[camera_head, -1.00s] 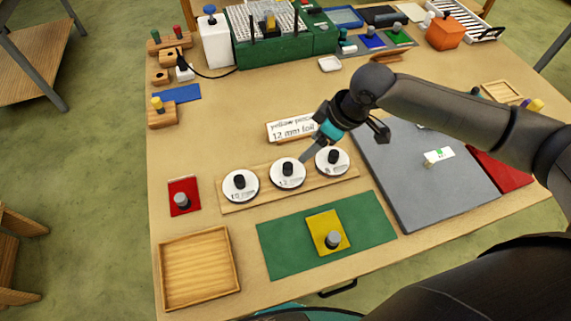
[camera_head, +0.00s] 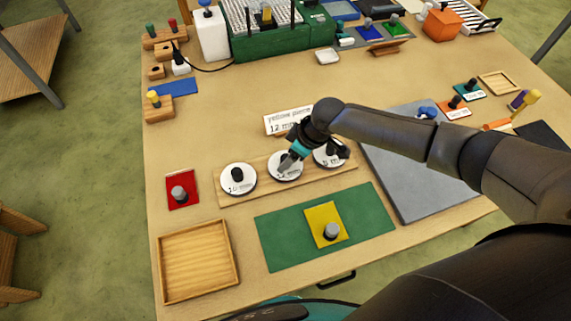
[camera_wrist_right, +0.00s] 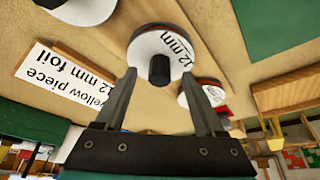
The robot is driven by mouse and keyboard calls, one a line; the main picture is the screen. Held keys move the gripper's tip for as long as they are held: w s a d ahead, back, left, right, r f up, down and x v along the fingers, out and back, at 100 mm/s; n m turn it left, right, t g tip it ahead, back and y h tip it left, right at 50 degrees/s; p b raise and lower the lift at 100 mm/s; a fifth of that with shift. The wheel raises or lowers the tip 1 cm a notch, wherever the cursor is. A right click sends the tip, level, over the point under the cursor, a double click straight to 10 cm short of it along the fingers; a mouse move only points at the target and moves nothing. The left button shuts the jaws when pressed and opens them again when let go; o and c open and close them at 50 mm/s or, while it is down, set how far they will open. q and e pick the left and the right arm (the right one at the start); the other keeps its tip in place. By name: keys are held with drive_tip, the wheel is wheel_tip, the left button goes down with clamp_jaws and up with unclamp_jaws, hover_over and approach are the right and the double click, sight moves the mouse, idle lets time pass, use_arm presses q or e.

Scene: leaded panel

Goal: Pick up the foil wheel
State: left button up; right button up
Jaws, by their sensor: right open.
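A row of foil wheels, white discs with black knobs, lies on a wooden strip (camera_head: 226,203). The middle wheel (camera_head: 273,169) is partly hidden by my right gripper (camera_head: 288,166); in the wrist view this wheel (camera_wrist_right: 146,50) reads 12 mm. My right gripper is open, its fingers on either side of the black knob (camera_wrist_right: 160,70) in that view. I cannot tell whether they touch it. The left wheel (camera_head: 238,188) is clear, and the right wheel (camera_head: 322,160) is mostly covered by the wrist. A sign (camera_head: 285,122) reads yellow piece, 12 mm foil. My left gripper is not in view.
In front are a green mat (camera_head: 280,232) with a yellow piece (camera_head: 322,216), an empty wooden tray (camera_head: 197,262) and a red piece (camera_head: 174,203). A grey board (camera_head: 415,200) lies to the right, partly under my right arm. Bare table lies behind the sign.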

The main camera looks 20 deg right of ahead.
drive_tip(key=shift+x, duration=0.75)
clamp_jaws()
